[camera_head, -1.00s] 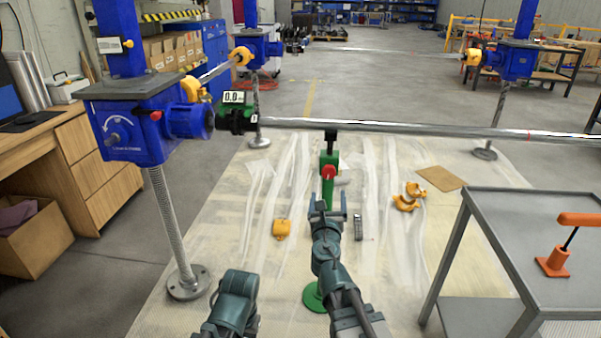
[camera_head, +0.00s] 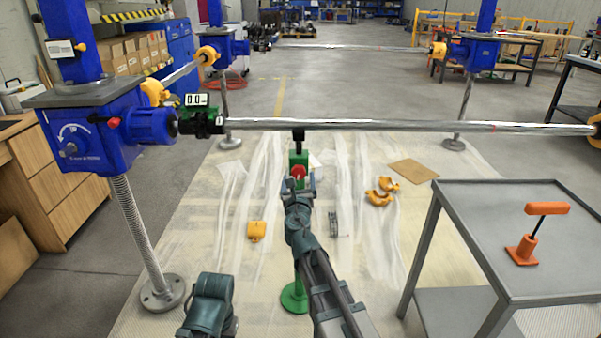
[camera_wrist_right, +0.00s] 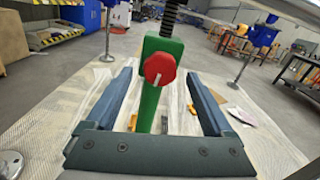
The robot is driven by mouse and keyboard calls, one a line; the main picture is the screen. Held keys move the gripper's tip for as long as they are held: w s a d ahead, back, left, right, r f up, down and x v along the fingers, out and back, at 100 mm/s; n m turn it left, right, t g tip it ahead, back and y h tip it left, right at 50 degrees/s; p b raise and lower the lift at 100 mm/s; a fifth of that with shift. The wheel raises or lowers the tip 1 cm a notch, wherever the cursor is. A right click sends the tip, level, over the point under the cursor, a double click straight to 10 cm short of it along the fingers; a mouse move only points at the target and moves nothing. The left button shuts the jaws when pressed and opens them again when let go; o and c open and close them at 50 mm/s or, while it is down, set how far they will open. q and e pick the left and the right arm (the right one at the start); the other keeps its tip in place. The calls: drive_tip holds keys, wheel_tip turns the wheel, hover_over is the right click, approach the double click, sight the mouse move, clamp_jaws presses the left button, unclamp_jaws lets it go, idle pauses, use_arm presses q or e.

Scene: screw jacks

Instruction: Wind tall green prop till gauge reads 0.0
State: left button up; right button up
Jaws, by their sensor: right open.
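The tall green prop (camera_head: 299,158) stands upright under the long steel shaft (camera_head: 370,125), on a round green foot (camera_head: 294,298). Its black head meets the shaft's lower edge in the picture; I cannot tell if they touch. A red knob (camera_head: 299,173) with a white mark is on its near face; it also shows in the wrist view (camera_wrist_right: 160,69). My right gripper (camera_head: 299,184) is open, its fingers spread either side of the knob, apart from it. The gauge (camera_head: 196,100) at the shaft's left end seems to read 0.0, in small digits. My left gripper is not visible.
Blue screw jacks (camera_head: 95,130) stand at left and back. A grey table (camera_head: 470,210) with an orange-handled tool (camera_head: 525,245) is at right. Yellow clamp halves (camera_head: 380,190), a yellow piece (camera_head: 257,231) and a brown sheet (camera_head: 413,171) lie on the floor covering.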

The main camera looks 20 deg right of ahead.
sight(299, 174)
drive_tip(key=x, duration=0.3)
drive_tip(key=shift+w+d, duration=0.15)
drive_tip(key=shift+w, duration=0.2)
